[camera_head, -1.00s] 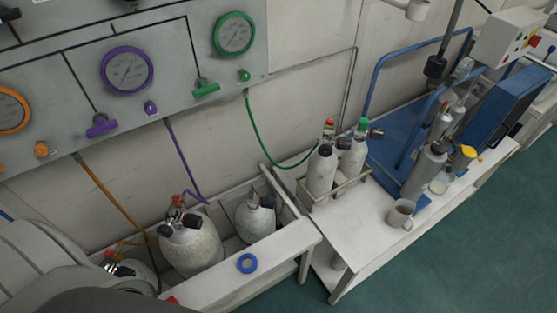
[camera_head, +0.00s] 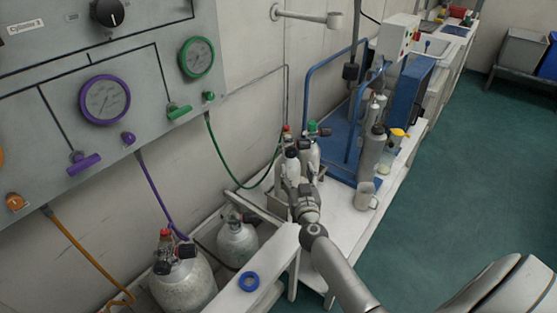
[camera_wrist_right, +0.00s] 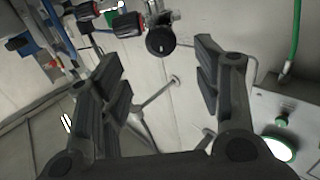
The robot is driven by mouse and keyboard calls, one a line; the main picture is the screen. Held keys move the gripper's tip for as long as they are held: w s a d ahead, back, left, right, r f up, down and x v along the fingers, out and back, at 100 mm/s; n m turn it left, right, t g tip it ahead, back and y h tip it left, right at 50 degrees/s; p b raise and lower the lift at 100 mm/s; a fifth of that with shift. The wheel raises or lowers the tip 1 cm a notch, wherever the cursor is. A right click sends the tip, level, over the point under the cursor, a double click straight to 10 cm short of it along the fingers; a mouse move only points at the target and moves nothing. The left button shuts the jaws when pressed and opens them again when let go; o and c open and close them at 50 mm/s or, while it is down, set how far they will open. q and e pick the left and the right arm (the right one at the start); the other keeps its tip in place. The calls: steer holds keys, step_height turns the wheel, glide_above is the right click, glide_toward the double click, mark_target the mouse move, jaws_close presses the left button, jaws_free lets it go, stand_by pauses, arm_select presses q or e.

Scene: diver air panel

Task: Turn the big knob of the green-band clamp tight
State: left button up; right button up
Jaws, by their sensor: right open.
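My right gripper (camera_head: 297,178) is at the pair of cylinders beside the wall, where the green hose (camera_head: 222,155) leads. In the right wrist view its two fingers (camera_wrist_right: 157,62) are spread wide with nothing between them. A round black knob (camera_wrist_right: 161,41) on a metal fitting lies just beyond the fingertips, roughly centred in the gap and apart from both. It also shows as a dark knob in the head view (camera_head: 292,153). I cannot make out a green band on the clamp. My left gripper is not in view.
Black-and-red valve handles (camera_wrist_right: 127,24) sit left of the knob. A green-capped cylinder (camera_head: 313,152) stands close beside the gripper. A mug (camera_head: 365,196) stands on the white bench.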

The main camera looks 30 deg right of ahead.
mark_target(292, 155)
steer(key=b+x, duration=0.1)
steer(key=x, duration=0.2)
steer(key=shift+w+d+f, duration=0.1)
steer(key=shift+w+d, duration=0.1)
steer(key=shift+w, duration=0.1)
steer(key=b+x, duration=0.1)
steer(key=x, duration=0.3)
steer(key=shift+a, duration=0.1)
steer(key=shift+w+d+b, duration=0.25)
steer(key=shift+w+b, duration=0.1)
steer(key=shift+w, duration=0.3)
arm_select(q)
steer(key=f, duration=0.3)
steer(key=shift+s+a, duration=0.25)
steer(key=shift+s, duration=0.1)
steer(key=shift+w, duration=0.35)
arm_select(e)
steer(key=c, duration=1)
